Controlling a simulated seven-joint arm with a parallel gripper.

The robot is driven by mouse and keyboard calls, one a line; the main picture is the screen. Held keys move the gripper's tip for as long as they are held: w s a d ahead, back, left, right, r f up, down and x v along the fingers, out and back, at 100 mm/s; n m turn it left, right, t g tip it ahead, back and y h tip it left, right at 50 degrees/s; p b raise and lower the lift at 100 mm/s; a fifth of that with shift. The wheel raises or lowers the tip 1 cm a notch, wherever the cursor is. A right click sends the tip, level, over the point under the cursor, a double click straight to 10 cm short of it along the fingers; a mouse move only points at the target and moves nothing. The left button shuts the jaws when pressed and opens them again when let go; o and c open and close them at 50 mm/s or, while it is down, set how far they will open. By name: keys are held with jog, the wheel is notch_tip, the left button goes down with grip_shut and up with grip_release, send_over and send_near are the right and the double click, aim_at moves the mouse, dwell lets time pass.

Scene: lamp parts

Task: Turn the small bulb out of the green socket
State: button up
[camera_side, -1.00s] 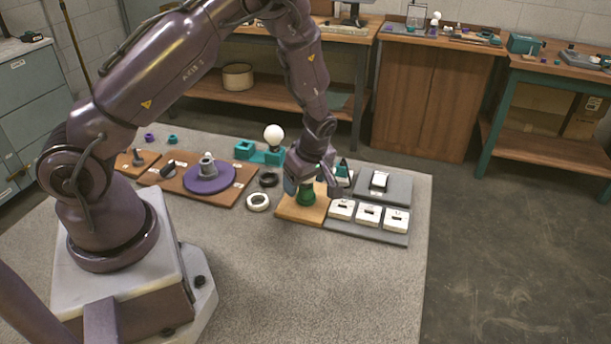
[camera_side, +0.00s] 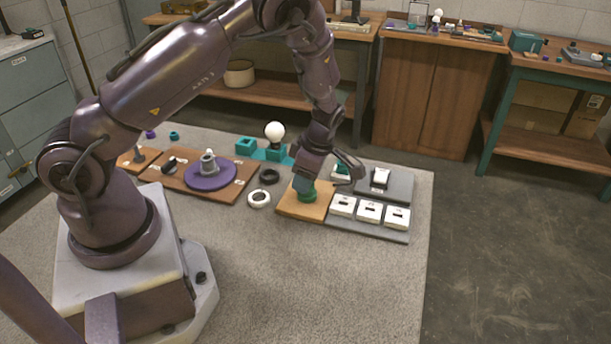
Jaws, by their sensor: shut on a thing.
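The green socket (camera_side: 307,195) stands on a tan wooden board (camera_side: 290,207) right of the middle of the table. My gripper (camera_side: 304,184) points down right over the socket, with its fingers at the socket's top. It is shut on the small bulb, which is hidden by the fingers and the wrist. I cannot tell how far the bulb sits in the socket.
Right of the socket are a grey panel with white switches (camera_side: 369,212) and a rocker switch (camera_side: 380,178). Behind, a large white bulb (camera_side: 274,131) stands in a teal holder. Left are a black ring (camera_side: 269,176), a white ring (camera_side: 258,199) and a purple disc (camera_side: 225,179).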

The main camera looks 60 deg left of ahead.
jog(key=n+h, duration=0.1)
jog(key=n, duration=0.4)
jog(key=shift+d+n, duration=0.1)
jog(key=shift+n, duration=0.2)
jog(key=shift+r+n+g+h, duration=0.1)
jog(key=shift+n+g+h, duration=0.2)
jog(key=shift+n, duration=0.3)
jog(key=n+h, duration=0.1)
jog(key=n, duration=0.4)
jog(key=shift+d, duration=0.1)
jog(key=shift+n+h, duration=0.4)
jog(key=shift+n, duration=0.6)
